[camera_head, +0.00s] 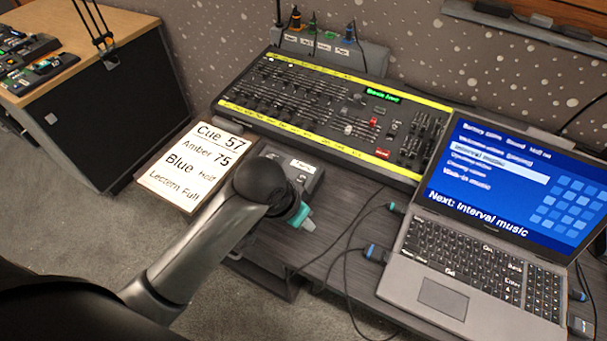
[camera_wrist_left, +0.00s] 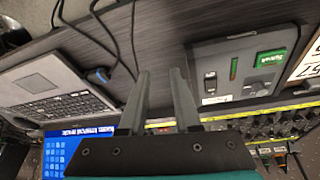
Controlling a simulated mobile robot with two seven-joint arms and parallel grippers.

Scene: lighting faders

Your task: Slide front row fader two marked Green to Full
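The lighting console (camera_head: 330,122) lies on the desk, dark with yellow label strips and rows of faders. Its front row runs just behind the near yellow strip (camera_head: 300,133); the labels are too small to read, so I cannot tell fader two or its setting. In the left wrist view part of the console shows upside down at the lower right, with its yellow strip (camera_wrist_left: 275,111). My left gripper (camera_wrist_left: 160,72) has its two fingers apart with nothing between them. In the head view the forearm hides most of it, in front of the console and clear of the faders.
A small black box (camera_head: 314,180) sits before the console, partly behind my left arm. An open laptop (camera_head: 455,260) stands at right. Cables (camera_head: 345,250) cross the desk between box and laptop.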

